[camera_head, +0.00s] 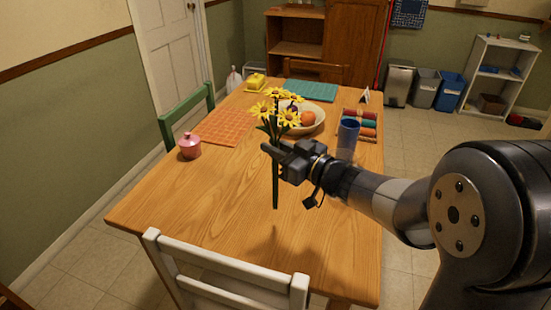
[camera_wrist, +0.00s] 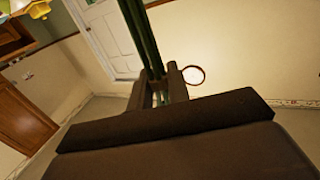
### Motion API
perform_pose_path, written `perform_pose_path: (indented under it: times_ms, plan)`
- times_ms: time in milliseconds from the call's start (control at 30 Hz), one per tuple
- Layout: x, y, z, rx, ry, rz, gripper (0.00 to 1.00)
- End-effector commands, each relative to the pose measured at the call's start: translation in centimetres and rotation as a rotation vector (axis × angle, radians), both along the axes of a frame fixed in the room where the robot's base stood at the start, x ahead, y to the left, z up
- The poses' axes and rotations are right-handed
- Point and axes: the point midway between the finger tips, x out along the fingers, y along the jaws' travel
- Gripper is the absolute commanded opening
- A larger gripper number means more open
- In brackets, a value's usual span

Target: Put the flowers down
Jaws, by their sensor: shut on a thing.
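The yellow flowers (camera_head: 285,112) with dark centres and green leaves are held upright above the wooden table (camera_head: 190,213). My gripper (camera_head: 275,150) is shut on their green stems. The stem ends hang below the gripper, and a shadow lies on the table beneath them, so they look clear of the surface. In the wrist view the green stems (camera_wrist: 141,38) run up between the two fingers of my gripper (camera_wrist: 168,85). Most of the blossoms are out of the wrist view.
A fruit bowl (camera_head: 318,127) stands behind the flowers, with a blue cup (camera_head: 347,138) to the right. A pink jar (camera_head: 189,146) and orange placemat (camera_head: 220,128) are on the left. Chairs flank the table, a white one (camera_head: 225,268) in front. The table's front left is bare.

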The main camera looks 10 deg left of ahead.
Motion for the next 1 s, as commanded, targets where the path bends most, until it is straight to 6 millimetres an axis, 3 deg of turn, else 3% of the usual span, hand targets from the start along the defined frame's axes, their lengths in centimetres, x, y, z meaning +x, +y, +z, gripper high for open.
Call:
perform_pose_path:
  times_ms: [33, 267, 467, 867, 900, 1000]
  plan:
    - [0.0, 0.0, -1.1, 0.0, 0.002, 0.0, 0.0]
    - [0.0, 0.0, -2.8, 0.0, 0.0, 0.0, 0.0]
    - [0.0, 0.0, -5.6, 0.0, 0.002, 0.0, 0.0]
    - [0.0, 0.0, -6.2, 0.001, -0.002, 0.0, 0.0]
    - [0.0, 0.0, -6.0, 0.001, -0.002, 0.0, 0.2]
    - [0.0, 0.0, -6.0, 0.0, -0.001, 0.0, 0.29]
